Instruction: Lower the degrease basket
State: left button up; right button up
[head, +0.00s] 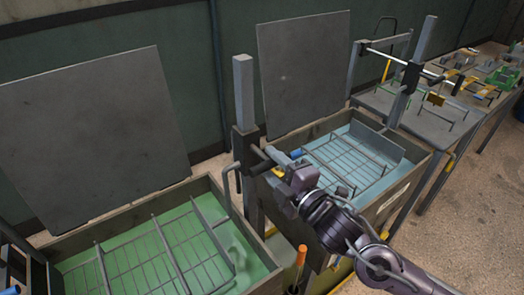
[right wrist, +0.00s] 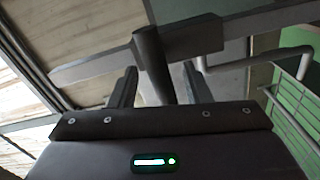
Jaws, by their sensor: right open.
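A grey wire basket (head: 150,258) sits in the left tank of green liquid (head: 232,232); I cannot read a label naming it the degrease basket. A bent rod (head: 228,183) runs from it to a dark carriage (head: 244,146) on a grey post (head: 243,90). A dark handle (right wrist: 153,62) sticks out from the carriage side. My right gripper (head: 276,168) is at this handle, and in the right wrist view (right wrist: 160,75) its open fingers stand on either side of it. Contact cannot be told. My left gripper is not in view.
A second tank (head: 405,172) with pale blue liquid holds another wire basket (head: 345,160), close behind my right gripper. Grey panels (head: 90,135) stand behind the tanks. A second post (head: 418,60) and a bench (head: 425,115) with small parts are at right. Open floor lies at lower right.

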aim_at(262, 153)
jog(key=p+x, duration=0.1)
jog(key=x, duration=0.3)
jog(key=shift+w+a, duration=0.1)
jog(key=shift+w, duration=0.05)
grip_shut()
jog(key=shift+f, duration=0.1)
